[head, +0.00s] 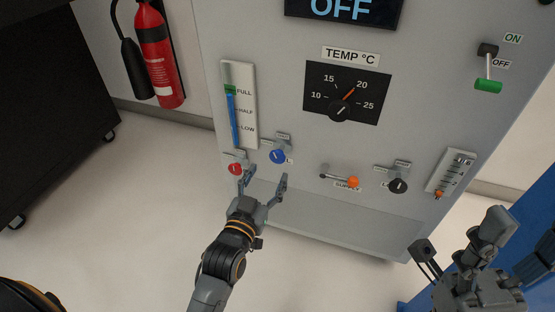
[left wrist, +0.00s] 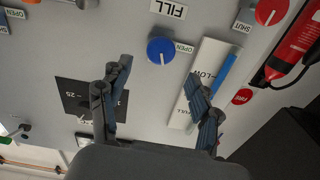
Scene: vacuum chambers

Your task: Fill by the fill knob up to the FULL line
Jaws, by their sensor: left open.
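The blue fill knob (head: 278,156) sits below and right of the gauge. In the left wrist view the fill knob (left wrist: 160,50) shows upside down, with FILL and OPEN labels. My left gripper (head: 266,178) is open and empty, just below the knob in the head view, its fingers apart and not around it. My right gripper (head: 480,255) is partly in view at lower right; its jaws are unclear.
A red knob (head: 235,168) is close left of the left gripper. The temperature dial (head: 341,94), an orange-ended supply lever (head: 352,182), a black knob (head: 398,186) and a green-handled switch (head: 488,85) share the panel. A fire extinguisher (head: 160,55) hangs at left.

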